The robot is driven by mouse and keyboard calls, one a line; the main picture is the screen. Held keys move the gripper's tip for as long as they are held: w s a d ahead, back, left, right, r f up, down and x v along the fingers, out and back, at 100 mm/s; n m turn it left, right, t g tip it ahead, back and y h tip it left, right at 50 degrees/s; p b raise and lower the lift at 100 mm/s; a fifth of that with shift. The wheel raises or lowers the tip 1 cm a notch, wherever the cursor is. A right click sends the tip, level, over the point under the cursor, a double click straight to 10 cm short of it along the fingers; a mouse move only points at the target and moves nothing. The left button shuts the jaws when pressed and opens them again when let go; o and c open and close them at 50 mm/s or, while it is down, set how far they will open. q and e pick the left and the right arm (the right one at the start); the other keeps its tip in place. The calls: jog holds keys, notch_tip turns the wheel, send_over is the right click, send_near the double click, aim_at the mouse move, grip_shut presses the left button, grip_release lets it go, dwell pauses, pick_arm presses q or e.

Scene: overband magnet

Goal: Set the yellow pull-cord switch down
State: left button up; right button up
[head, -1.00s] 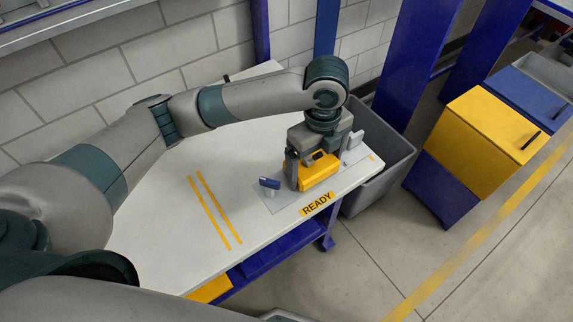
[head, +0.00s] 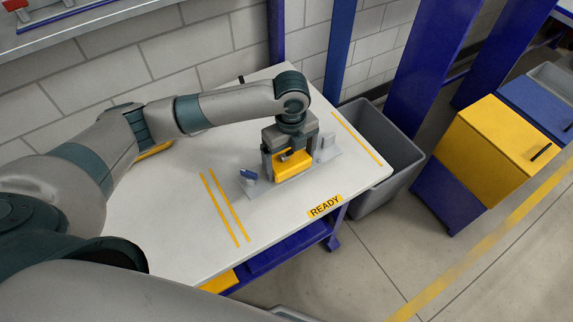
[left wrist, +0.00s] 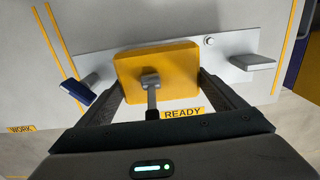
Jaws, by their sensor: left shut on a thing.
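The yellow pull-cord switch (head: 294,167) is a yellow box on a grey plate with a small blue-tipped lever (head: 249,174) at the left end and a grey tab (head: 327,142) at the other. My left gripper (head: 288,155) is over it from above, its fingers shut on the yellow body. In the left wrist view the yellow box (left wrist: 180,62) sits between the two fingers (left wrist: 155,95), with a grey lever on its face. My right gripper does not show.
The white table (head: 180,235) has a READY label (head: 325,206) at its front edge. A grey bin (head: 395,145) stands beyond its right end. Part of a yellow thing (head: 155,151) shows behind my arm. A yellow and blue cabinet (head: 490,150) stands farther right.

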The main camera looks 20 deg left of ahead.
pick_arm(q)
jog(key=shift+w+a+f, duration=0.25)
jog(key=shift+a+f, duration=0.05)
jog(key=shift+a, duration=0.3)
jog(key=shift+f+p, duration=0.65)
jog(key=shift+f, duration=1.35)
jog(key=shift+f, duration=0.1)
jog(key=o, duration=1.2)
jog(key=shift+o, duration=0.3)
jog(key=shift+s, duration=0.1)
